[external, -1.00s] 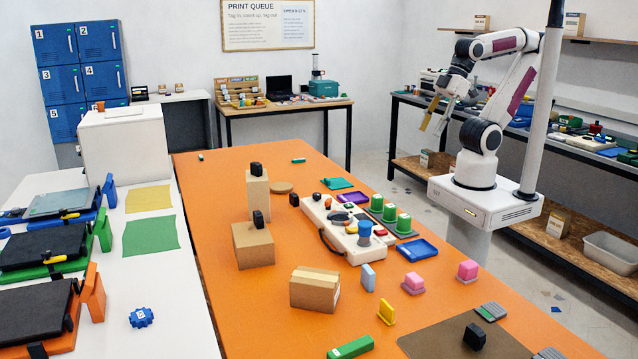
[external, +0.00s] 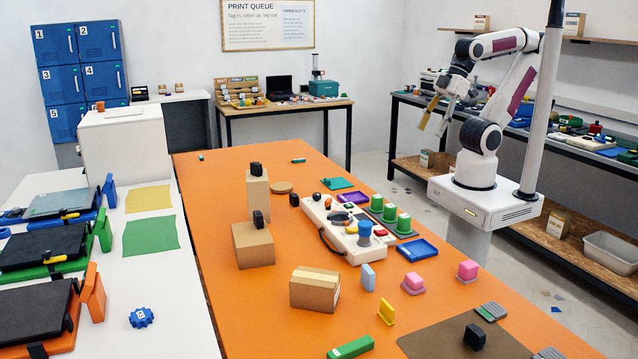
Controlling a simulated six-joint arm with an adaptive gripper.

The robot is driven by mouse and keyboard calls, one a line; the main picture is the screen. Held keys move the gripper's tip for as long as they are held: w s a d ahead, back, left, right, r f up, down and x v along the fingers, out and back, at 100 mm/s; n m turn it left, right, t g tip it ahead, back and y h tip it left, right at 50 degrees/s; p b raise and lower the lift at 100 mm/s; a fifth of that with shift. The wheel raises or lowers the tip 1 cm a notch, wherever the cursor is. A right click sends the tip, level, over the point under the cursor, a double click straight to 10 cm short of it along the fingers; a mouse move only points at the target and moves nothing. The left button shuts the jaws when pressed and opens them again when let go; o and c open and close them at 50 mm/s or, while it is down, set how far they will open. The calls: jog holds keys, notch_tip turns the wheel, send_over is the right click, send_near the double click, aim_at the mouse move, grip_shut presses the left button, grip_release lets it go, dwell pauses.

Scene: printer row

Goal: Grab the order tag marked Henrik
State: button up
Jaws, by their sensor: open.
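My gripper (external: 435,118) hangs at the end of the raised arm at the upper right, above the floor between the orange table and the right bench. Its fingers are apart, with nothing seen between them. No tag with the name Henrik can be read in this view. A wooden rack (external: 240,90) with small labelled slots stands on the back table, far to the left of my gripper. Its labels are too small to read, and I cannot tell whether it holds the order tags.
The orange table (external: 225,180) carries cardboard boxes (external: 253,245), a white device (external: 345,232) with coloured parts and several small blocks. The back table (external: 285,108) also holds a laptop (external: 279,88) and a teal case (external: 323,88). The right bench (external: 580,140) is crowded.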

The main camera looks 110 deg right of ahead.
jog(key=w+a+f+n+t+y, duration=0.1)
jog(key=w+a+t+y, duration=0.1)
jog(key=w+a, duration=1.2)
jog(key=w+a+f+t+y, duration=0.2)
jog(key=w+a, duration=1)
jog(key=w, duration=0.3)
jog(key=w+a+f+t+h, duration=0.1)
jog(key=w+a+f, duration=0.2)
jog(key=a+f, duration=0.2)
jog(key=w+a+f+t, duration=0.1)
jog(key=w+a+f, duration=0.2)
jog(key=a+f, duration=0.15)
jog(key=t+h, duration=0.2)
jog(key=h, duration=0.1)
send_near(389, 306)
jog(key=shift+w+d+f+m, duration=0.2)
jog(key=shift+w+f, duration=0.05)
jog(key=shift+w, duration=0.3)
jog(key=shift+w+d+f+m, duration=0.15)
jog(key=shift+w+f+m, duration=0.05)
jog(key=shift+w, duration=0.35)
jog(key=shift+s+f, duration=0.2)
jog(key=shift+f, duration=0.2)
jog(key=shift+w, duration=0.1)
jog(key=shift+x, duration=1.25)
